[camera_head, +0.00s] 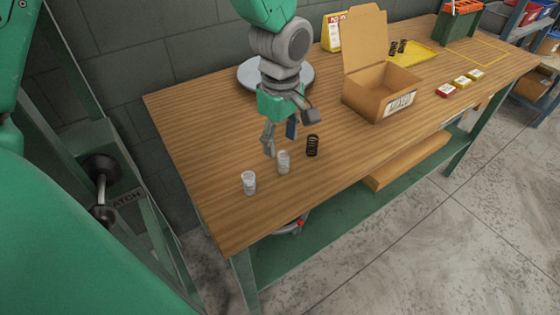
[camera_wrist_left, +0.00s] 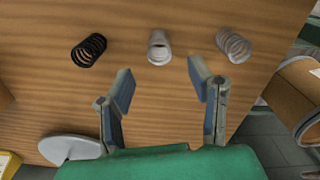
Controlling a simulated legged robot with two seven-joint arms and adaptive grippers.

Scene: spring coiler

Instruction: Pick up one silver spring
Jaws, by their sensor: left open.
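Two silver springs and one black spring stand in a row near the front edge of the wooden table. One silver spring (camera_head: 249,182) is at the left end, the other silver spring (camera_head: 284,162) is in the middle, and the black spring (camera_head: 312,145) is at the right. My left gripper (camera_head: 280,139) is open and empty, pointing down just behind the middle silver spring. In the left wrist view, the middle silver spring (camera_wrist_left: 159,47) lies ahead of the gap between the spread fingers (camera_wrist_left: 161,82). The other silver spring (camera_wrist_left: 234,46) is right, the black spring (camera_wrist_left: 89,50) left.
A round grey disc (camera_head: 252,75) lies behind my left arm. The table's left end is clear.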

